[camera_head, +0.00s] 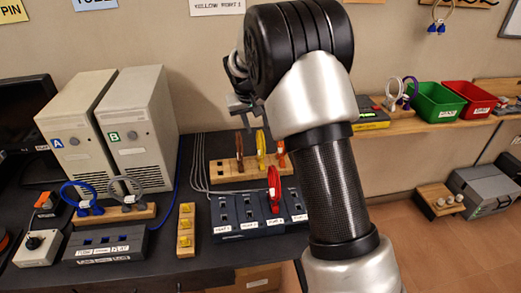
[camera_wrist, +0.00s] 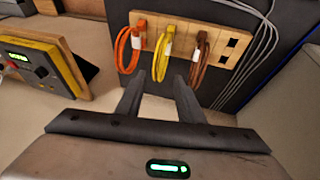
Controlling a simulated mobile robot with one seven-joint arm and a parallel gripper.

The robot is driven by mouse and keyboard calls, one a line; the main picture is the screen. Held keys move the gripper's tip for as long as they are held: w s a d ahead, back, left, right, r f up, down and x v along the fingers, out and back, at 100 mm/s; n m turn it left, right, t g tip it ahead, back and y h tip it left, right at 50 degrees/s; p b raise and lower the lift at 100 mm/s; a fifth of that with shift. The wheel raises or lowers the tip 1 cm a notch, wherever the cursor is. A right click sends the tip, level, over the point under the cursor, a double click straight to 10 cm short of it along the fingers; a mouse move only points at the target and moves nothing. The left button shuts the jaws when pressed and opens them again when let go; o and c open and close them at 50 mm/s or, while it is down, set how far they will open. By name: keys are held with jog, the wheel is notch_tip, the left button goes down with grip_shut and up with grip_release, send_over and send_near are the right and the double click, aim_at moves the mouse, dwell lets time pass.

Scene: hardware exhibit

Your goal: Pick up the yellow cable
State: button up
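The yellow cable (camera_head: 261,148) is a looped cable standing in a wooden holder (camera_head: 228,168) on the dark table, between a brown cable (camera_head: 239,148) and an orange cable (camera_head: 281,150). The wrist view shows the yellow cable (camera_wrist: 163,55) in the middle of the holder (camera_wrist: 180,27), with the orange cable (camera_wrist: 127,50) on its left and the brown cable (camera_wrist: 199,60) on its right. My gripper (camera_wrist: 158,76) is open and empty, with its two fingers pointing toward the yellow cable. It appears apart from the cable. In the head view my gripper (camera_head: 243,112) hangs above the holder, partly hidden by my arm.
A dark port panel (camera_head: 250,215) with a red cable (camera_head: 273,188) plugged in lies in front of the holder. Two computer towers (camera_head: 137,125) stand at left. Thin grey wires (camera_wrist: 262,50) run beside the holder. A yellow-edged meter (camera_wrist: 40,60) is at left in the wrist view.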

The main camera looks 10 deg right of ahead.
aim_at(261, 133)
jog(key=x, duration=0.6)
jog(key=shift+s+d+f, duration=0.1)
jog(key=shift+d+f, duration=0.15)
jog(key=shift+d, duration=0.05)
jog(key=shift+r, duration=0.1)
grip_shut()
